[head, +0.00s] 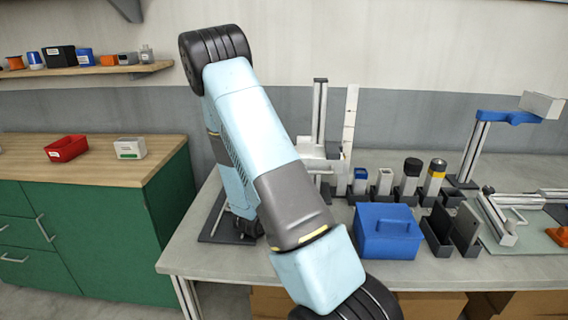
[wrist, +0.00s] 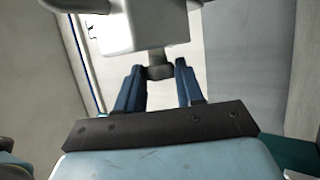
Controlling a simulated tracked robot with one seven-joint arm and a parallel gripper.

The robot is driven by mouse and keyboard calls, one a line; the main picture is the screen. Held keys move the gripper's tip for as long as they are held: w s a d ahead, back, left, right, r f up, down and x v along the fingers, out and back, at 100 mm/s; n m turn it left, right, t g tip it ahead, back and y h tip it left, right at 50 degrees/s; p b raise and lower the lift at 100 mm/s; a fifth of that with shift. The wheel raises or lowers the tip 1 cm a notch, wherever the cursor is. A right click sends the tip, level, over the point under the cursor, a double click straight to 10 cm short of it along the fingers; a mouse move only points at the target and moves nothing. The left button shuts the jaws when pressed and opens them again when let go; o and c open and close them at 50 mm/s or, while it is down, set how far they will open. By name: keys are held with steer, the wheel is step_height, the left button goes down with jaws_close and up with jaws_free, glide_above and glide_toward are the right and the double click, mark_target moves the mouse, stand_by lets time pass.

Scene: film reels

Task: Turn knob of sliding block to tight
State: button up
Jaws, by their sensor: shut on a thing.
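In the wrist view, a white block (wrist: 150,30) is at the top middle, with a dark grey knob (wrist: 159,72) below it. My gripper (wrist: 158,78) has its two blue fingers on either side of this knob and is shut on it. The finger tips partly cover the knob's sides, and I cannot read whether it is loose or tight. In the head view my own arm crosses the middle and hides the gripper and the knob. A white bracket on an upright post (head: 319,110) stands just right of my arm; I cannot tell if it is the same block.
On the grey table a blue box (head: 387,232) sits to the right of my arm, with dark holders (head: 440,230) beside it. Several small bottles stand behind it. A blue-armed stand (head: 478,140) is at the right. A green cabinet (head: 150,225) with a red bin (head: 66,148) is left.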

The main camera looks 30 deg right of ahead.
steer(key=o, duration=1)
steer(key=shift+o, duration=0.2)
